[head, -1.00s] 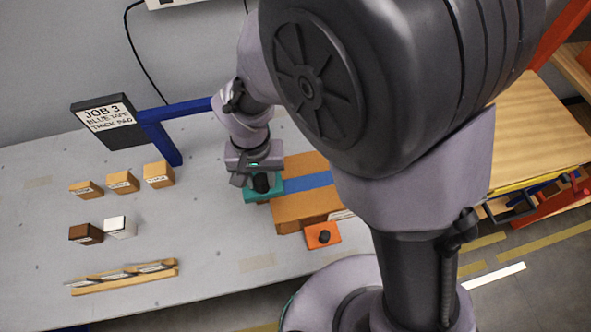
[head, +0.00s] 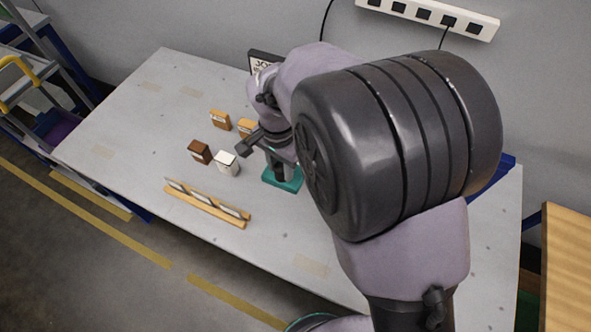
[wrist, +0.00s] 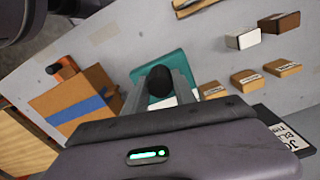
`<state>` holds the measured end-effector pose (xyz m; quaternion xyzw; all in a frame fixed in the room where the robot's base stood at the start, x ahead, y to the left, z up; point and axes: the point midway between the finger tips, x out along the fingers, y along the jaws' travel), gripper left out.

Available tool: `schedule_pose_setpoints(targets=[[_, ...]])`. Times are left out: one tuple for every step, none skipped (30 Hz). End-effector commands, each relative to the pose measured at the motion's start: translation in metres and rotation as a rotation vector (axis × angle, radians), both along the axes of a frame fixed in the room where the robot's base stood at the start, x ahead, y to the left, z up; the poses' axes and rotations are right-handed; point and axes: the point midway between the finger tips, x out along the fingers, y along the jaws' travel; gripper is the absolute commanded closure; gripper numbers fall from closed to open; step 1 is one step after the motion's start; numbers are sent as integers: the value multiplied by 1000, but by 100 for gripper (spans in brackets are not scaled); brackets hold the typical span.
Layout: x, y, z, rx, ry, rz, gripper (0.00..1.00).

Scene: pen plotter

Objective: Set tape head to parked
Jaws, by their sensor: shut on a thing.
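My gripper (head: 281,166) is shut on the black knob (wrist: 160,80) of a teal block, which I take to be the tape head. The teal block (head: 284,181) sits under my gripper, right of the white block. It also shows in the wrist view (wrist: 180,62), with the fingers on either side of the knob. I cannot tell whether it touches the table. A cardboard box (wrist: 97,80) with a blue tape strip (wrist: 82,112) stands apart from it in the wrist view; my arm hides the box in the head view.
A white block (head: 227,163), a brown block (head: 199,152) and tan blocks (head: 220,120) stand near the gripper. A wooden rack (head: 207,206) lies in front. An orange block with a black knob (wrist: 60,69) is beside the box. The table (head: 140,110) is clear at far left.

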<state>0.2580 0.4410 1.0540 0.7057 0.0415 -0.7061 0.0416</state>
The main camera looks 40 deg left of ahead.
Motion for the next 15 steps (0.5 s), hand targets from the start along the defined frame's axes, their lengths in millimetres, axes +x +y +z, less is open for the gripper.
schedule_pose_setpoints(targets=[[-1,3,0,1,-1,1,100],[-1,4,1,1,-1,1,100],[-1,5,1,2,-2,1,100],[-1,6,1,2,-2,1,100],[-1,7,1,3,-2,1,100],[-2,7,1,3,-2,1,100],[-2,7,1,3,-2,1,100],[-2,8,1,4,-2,1,100],[-2,8,1,4,-2,1,100],[-2,8,1,4,-2,1,100],[-2,8,1,5,-2,1,100],[-2,8,1,5,-2,1,100],[-2,8,1,5,-2,1,100],[-2,8,2,6,-2,1,100],[-2,8,2,6,-2,1,100]])
